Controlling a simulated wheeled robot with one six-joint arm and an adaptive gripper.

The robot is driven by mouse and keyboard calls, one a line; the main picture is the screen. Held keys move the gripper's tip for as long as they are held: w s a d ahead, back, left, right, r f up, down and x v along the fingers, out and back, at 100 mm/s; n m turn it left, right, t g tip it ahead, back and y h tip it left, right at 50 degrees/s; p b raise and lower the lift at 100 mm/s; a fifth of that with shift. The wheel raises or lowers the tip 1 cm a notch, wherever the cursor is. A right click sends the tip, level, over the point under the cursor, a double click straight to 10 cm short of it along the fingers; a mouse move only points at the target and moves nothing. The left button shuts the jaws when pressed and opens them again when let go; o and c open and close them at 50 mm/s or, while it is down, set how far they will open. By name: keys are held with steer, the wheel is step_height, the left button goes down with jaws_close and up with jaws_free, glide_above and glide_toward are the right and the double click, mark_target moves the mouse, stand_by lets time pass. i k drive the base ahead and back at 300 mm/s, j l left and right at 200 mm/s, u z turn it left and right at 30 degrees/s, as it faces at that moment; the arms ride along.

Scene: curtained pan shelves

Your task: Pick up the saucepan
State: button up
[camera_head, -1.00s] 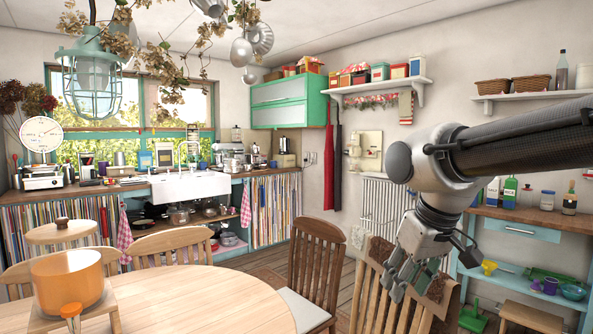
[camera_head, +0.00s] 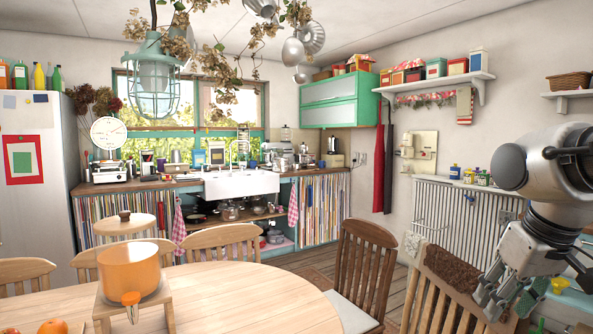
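An orange saucepan (camera_head: 129,272) stands upright on a small wooden stand (camera_head: 160,303) on the round dining table at the lower left. Its short orange handle points toward me. More pans and pots sit on the open shelves under the sink, including a dark pan (camera_head: 200,215) and a metal pot (camera_head: 230,211), between curtains. My gripper (camera_head: 502,301) hangs at the lower right, fingers down and apart, with nothing seen between them. It is far to the right of the orange saucepan and touches no pan.
The wooden table (camera_head: 250,295) fills the lower left. Wooden chairs surround it, one (camera_head: 358,265) at its right. A white sink (camera_head: 241,184) is above the pan shelves. A checked towel (camera_head: 293,205) hangs beside them. A fridge (camera_head: 35,190) stands at left. Floor shows between chairs and counter.

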mark_target(294, 166)
steer(key=l+z, duration=0.2)
steer(key=z, duration=0.9)
steer(key=i+l+z, duration=0.4)
steer(key=i+l, duration=0.15)
steer(key=l, duration=0.4)
steer(key=i+l+z, duration=0.35)
steer(key=i+l, duration=0.35)
steer(key=i+l+u, duration=0.15)
steer(key=i, duration=0.25)
steer(key=i+u, duration=0.1)
steer(key=i, duration=0.3)
steer(key=i+l+u, duration=0.15)
steer(key=i, duration=0.25)
steer(key=i+j+u, duration=0.2)
steer(key=i+u, duration=0.7)
steer(key=i+l+u, duration=0.2)
steer(key=i+u, duration=0.45)
steer(key=i, duration=0.6)
steer(key=i+u, duration=0.2)
steer(key=i, duration=0.55)
steer(key=i+l+u, duration=0.2)
steer(key=i, duration=0.6)
steer(key=i+u, duration=0.45)
steer(key=i, duration=1.9)
steer(key=i+j+z, duration=0.35)
steer(key=i, duration=0.25)
steer(key=i+j+z, duration=0.4)
steer(key=i, duration=0.15)
steer(key=i+j+z, duration=0.35)
steer(key=i+j, duration=0.15)
